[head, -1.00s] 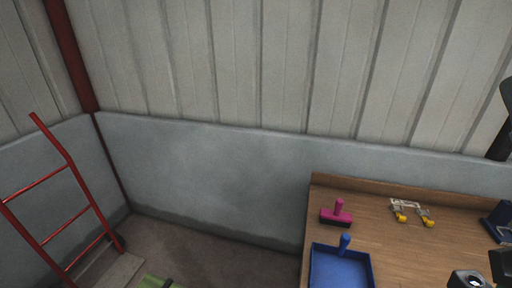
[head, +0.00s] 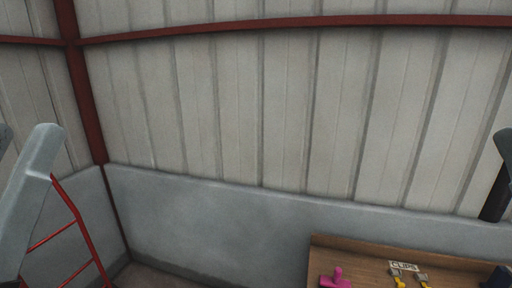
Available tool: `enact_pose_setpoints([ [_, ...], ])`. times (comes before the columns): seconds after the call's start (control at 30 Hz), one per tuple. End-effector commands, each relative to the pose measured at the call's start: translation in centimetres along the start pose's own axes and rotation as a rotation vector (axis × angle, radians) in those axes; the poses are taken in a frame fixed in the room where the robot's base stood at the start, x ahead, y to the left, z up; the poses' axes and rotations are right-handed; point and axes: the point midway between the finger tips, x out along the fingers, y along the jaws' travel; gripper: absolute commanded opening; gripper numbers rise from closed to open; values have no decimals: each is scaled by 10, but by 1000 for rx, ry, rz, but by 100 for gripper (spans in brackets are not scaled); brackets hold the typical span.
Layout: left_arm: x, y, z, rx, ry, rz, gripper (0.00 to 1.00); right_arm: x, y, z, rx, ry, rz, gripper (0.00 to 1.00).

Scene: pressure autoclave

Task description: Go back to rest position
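Neither of my grippers is in view. A pale grey link of my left arm stands at the left edge of the head view, partly in front of the red frame. The task names no object. I cannot tell whether either gripper is open or what it holds.
A wooden workbench (head: 368,258) at the lower right bears a pink-handled tool (head: 336,279), yellow clips (head: 399,279) and a "CLIPS" label (head: 404,266). A red hand truck (head: 76,228) stands at left. A dark upright object (head: 495,195) is at the right edge. Walls lie behind.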

Motion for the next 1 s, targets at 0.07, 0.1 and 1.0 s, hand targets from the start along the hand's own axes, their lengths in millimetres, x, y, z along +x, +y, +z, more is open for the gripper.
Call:
enact_pose_setpoints([
  [0.07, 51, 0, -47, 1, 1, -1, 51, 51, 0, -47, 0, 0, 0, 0],
  [0.1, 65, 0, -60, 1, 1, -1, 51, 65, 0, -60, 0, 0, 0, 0],
  [1.0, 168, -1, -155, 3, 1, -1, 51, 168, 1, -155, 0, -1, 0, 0],
])
